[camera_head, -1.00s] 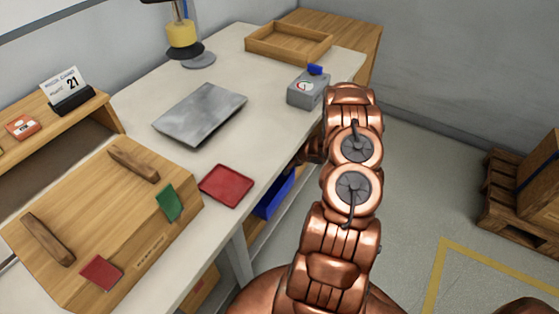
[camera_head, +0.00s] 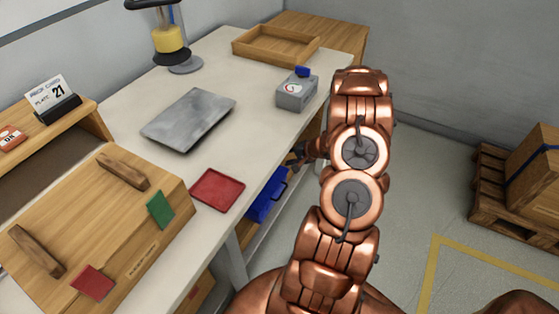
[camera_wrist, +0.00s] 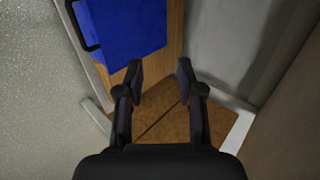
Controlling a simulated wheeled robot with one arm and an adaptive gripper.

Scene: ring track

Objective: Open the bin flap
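A blue bin part (camera_head: 266,198), which I take to be the flap, shows below the worktable's right edge in the head view, partly hidden by the tabletop and my arm. In the wrist view the blue panel (camera_wrist: 125,28) is at the top, left of centre, with a black handle (camera_wrist: 80,28) at its left side. How far the flap is open I cannot tell. My gripper (camera_wrist: 160,76) is open, with nothing between its fingers. Its fingertips are just below the blue panel in the picture, with no visible contact.
The worktable (camera_head: 150,92) holds a red tray (camera_head: 217,189), a grey plate (camera_head: 188,120), a grey box (camera_head: 297,92) and a wooden tray (camera_head: 277,45). A wooden case (camera_head: 90,230) stands at lower left. A pallet with a box (camera_head: 505,198) is at right; floor between is clear.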

